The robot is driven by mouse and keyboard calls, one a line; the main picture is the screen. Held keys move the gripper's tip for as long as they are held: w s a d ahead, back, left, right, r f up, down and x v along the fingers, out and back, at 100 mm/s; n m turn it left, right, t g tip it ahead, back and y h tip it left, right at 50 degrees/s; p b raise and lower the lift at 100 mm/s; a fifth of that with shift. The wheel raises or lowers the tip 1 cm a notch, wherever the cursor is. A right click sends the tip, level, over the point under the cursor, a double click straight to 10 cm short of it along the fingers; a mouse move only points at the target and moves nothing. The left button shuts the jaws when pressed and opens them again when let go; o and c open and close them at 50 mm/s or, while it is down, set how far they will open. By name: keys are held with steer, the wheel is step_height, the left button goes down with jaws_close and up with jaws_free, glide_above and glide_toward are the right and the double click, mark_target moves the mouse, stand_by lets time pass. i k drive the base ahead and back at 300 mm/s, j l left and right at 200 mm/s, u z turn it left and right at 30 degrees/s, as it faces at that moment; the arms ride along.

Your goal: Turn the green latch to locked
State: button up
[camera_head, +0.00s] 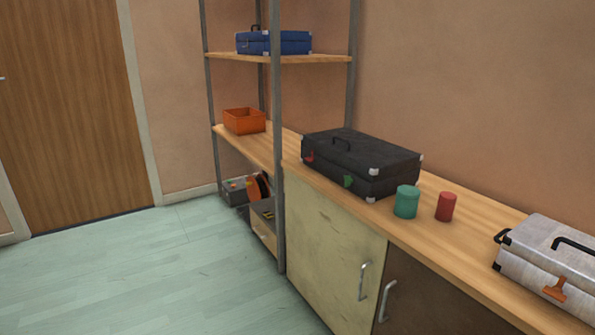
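The green latch (348,181) is on the front side of a black case (365,155) with silver corners and a dark top handle. The case lies flat on the wooden counter. A red latch (309,157) is on the same side, farther left. The green latch is too small to tell whether it is turned to locked. My gripper is not in view.
A green cup-like cylinder (406,202) stands close to the case's right end, with a red cylinder (446,207) beside it. A silver case (549,262) with an orange latch sits at the right. A shelf post (278,200) rises left of the counter (440,258). The floor (130,270) is clear.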

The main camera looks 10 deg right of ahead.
mark_target(348, 180)
steer(key=u, duration=0.9)
steer(key=z, duration=1.4)
